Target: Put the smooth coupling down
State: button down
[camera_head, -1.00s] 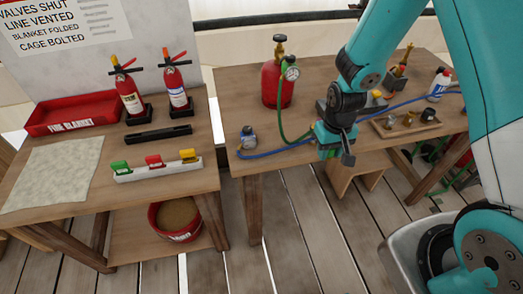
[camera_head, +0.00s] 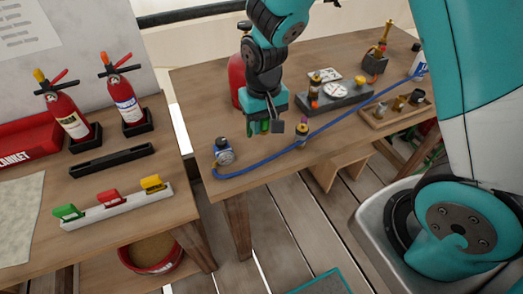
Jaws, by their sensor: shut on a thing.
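My gripper (camera_head: 268,126) hangs over the front part of the right-hand workbench (camera_head: 200,110), left of centre, fingers pointing down. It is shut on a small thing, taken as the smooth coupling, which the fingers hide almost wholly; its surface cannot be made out. A small brass and dark fitting (camera_head: 302,131) stands by the blue hose just right of the gripper in the picture. A wooden tray (camera_head: 376,121) with several small fittings lies farther right on the bench.
A blue hose (camera_head: 345,116) runs across the bench from a gauge device (camera_head: 223,152). A red cylinder (camera_head: 236,75) stands behind my arm. A grey block (camera_head: 350,97) with parts lies behind the hose. The left table holds two extinguishers (camera_head: 68,110) and a coloured clip rack (camera_head: 120,207).

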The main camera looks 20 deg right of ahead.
aim_at(263, 159)
notch_tip(263, 159, down, 11)
jog(key=shift+r+p, duration=0.1)
jog(key=shift+p, duration=0.2)
jog(key=c, duration=0.8)
grip_release()
notch_tip(263, 159, up, 12)
jog(key=shift+f+b, duration=0.2)
jog(key=shift+b, duration=0.4)
jog(key=s+a+r+n+y, duration=0.1)
jog(key=s+r+n, duration=0.1)
jog(key=s+r, duration=0.3)
jog(key=s+a+r+n+y, duration=0.1)
jog(key=s+a+r+n, duration=0.1)
jog(key=s+r, duration=0.4)
jog(key=s+a+r+n+y, duration=0.1)
jog(key=s+r+n+y, duration=0.1)
jog(key=s+r, duration=0.4)
jog(key=shift+s+a+n, duration=0.35)
jog(key=shift+s+n, duration=0.15)
jog(key=shift+s, duration=0.3)
